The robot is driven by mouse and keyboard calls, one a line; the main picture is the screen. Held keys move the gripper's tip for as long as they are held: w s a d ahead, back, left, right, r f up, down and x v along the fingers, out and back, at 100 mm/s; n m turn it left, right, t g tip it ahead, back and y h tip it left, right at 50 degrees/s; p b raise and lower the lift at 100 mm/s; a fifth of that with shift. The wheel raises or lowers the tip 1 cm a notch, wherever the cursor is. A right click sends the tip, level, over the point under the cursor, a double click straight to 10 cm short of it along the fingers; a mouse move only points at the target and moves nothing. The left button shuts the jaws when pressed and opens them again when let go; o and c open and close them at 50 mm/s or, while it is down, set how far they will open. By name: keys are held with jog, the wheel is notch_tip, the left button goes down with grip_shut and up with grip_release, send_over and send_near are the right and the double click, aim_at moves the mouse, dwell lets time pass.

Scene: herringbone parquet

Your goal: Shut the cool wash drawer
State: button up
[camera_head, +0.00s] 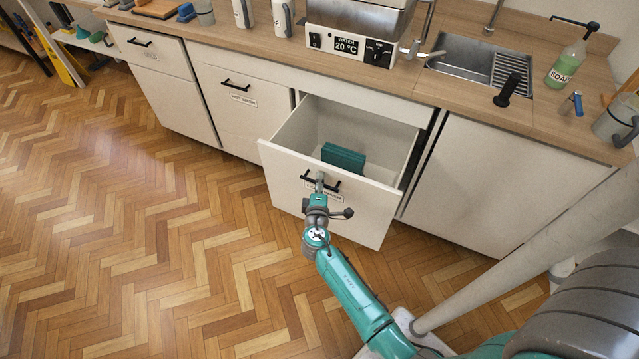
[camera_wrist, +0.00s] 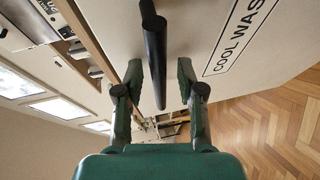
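The cool wash drawer (camera_head: 365,213) is pulled well out from the counter, with its white front facing me. A teal box (camera_head: 344,158) lies inside it. The black bar handle (camera_wrist: 154,50) is on the drawer front, beside a label (camera_wrist: 238,38) whose visible part reads "COOL WAS". My gripper (camera_head: 319,183) is at the handle and hides part of it in the head view. In the wrist view my gripper (camera_wrist: 160,80) has its two fingers apart, with the handle in the gap between them. I see clear space on both sides of the bar.
Closed units with black handles (camera_head: 236,86) stand left of the drawer, and a plain white panel (camera_head: 470,170) stands right. The worktop holds a water unit (camera_head: 350,42), a sink (camera_head: 478,68) and a soap bottle (camera_head: 568,60). The parquet floor at left is clear.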

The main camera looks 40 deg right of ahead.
grip_shut()
